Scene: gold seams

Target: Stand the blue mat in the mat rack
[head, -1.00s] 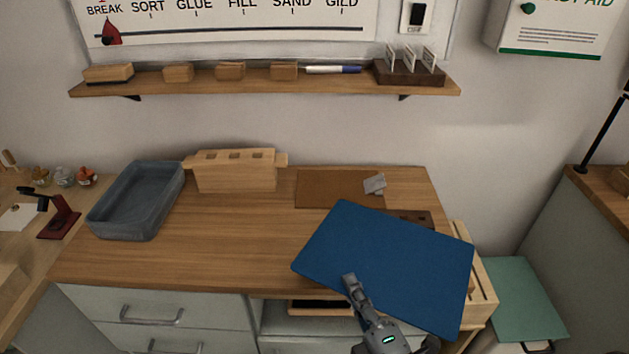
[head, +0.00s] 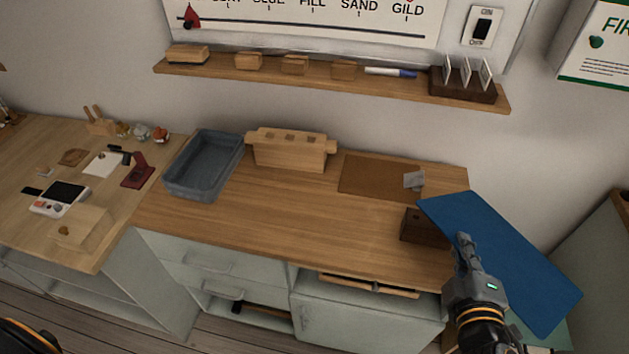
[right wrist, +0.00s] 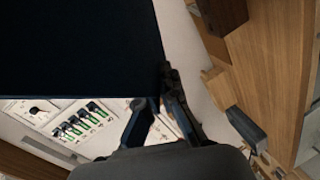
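The blue mat (head: 515,262) is tilted in the air past the bench's right front corner in the head view. My right gripper (head: 464,245) is shut on its left edge. In the right wrist view the mat (right wrist: 75,45) is a dark sheet at the upper left, its corner near my right gripper's fingers (right wrist: 165,95). No mat rack shows clearly now; the area right of the bench is largely behind the mat. My left gripper is out of view; only a piece of my left arm shows at the lower left.
On the wooden bench (head: 250,215) are a grey tray (head: 190,193), a slotted wooden block (head: 290,155), a brown board (head: 370,180) and a dark brown block (head: 420,228) near the mat. A shelf (head: 340,88) runs along the wall above. The bench's middle is clear.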

